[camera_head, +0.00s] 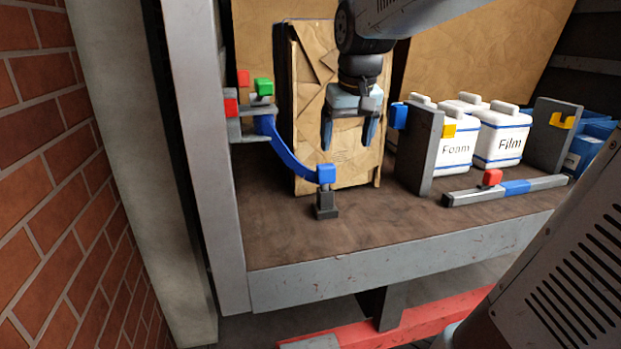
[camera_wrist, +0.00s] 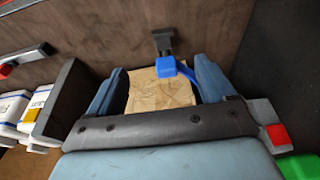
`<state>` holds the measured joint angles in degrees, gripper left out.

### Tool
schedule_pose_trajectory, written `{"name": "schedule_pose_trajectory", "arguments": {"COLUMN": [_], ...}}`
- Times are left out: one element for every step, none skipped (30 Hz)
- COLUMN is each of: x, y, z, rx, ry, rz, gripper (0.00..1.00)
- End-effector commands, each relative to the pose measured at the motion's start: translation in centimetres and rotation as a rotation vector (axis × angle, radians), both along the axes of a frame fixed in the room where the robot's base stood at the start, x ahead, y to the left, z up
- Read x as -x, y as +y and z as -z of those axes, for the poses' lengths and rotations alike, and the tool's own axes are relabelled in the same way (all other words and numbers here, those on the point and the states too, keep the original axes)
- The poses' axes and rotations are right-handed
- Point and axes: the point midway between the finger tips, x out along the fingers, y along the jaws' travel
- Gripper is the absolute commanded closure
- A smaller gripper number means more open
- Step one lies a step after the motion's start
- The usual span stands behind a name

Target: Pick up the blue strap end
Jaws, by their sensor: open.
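The blue strap end (camera_head: 326,173) is a small blue block on top of a short dark post (camera_head: 326,205) near the front of the shelf. A blue strap (camera_head: 290,155) runs from it up and left to a grey bracket (camera_head: 243,128). My gripper (camera_head: 348,146) is open and empty, above and behind the strap end, in front of a wrapped brown package (camera_head: 305,100). In the wrist view the strap end (camera_wrist: 166,67) shows beyond the gap between my open fingers (camera_wrist: 160,82), with the strap curving towards the right finger. Nothing is between the fingers' grip.
Red (camera_head: 231,107) and green (camera_head: 263,87) blocks sit by the bracket at left. Right of my gripper, a dark upright plate (camera_head: 418,150) carries a blue block (camera_head: 399,116). White Foam (camera_head: 455,155) and Film (camera_head: 500,140) containers stand behind a low bar (camera_head: 470,197). The shelf front is clear.

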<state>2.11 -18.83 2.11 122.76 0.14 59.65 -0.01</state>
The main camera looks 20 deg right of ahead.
Motion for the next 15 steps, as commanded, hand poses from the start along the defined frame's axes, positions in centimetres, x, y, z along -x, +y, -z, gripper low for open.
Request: {"name": "schedule_pose_trajectory", "arguments": {"x": [-1.7, -2.6, -3.8, -4.6, -5.4, -6.4, -7.1, -7.7, -8.5, -9.0, -9.4, -9.9, -10.2, -10.4, -10.6], "y": [0.0, -0.1, -0.1, -0.1, -0.1, -0.1, -0.1, -0.1, -0.2, -0.2, -0.2, -0.2, -0.2, -0.3, -0.3], "z": [0.1, 0.1, 0.1, 0.2, 0.2, 0.3, 0.4, 0.5, 0.6, 0.7, 0.8, 0.9, 0.9, 1.0, 1.1], "rx": [-0.001, -0.001, -0.002, -0.003, -0.003, -0.004, -0.005, -0.006, -0.007, -0.007, -0.008, -0.008, -0.009, -0.009, -0.009], "ry": [0.023, 0.034, 0.048, 0.060, 0.069, 0.081, 0.090, 0.097, 0.108, 0.113, 0.119, 0.124, 0.127, 0.131, 0.134], "rz": [0.000, 0.000, 0.000, 0.000, 0.000, 0.000, -0.001, -0.001, -0.001, -0.001, -0.001, -0.001, 0.000, 0.000, 0.000], "gripper": [0.17, 0.17, 0.17, 0.17, 0.17, 0.17, 0.17, 0.17, 0.17, 0.17, 0.17, 0.17, 0.17, 0.17, 0.17]}}
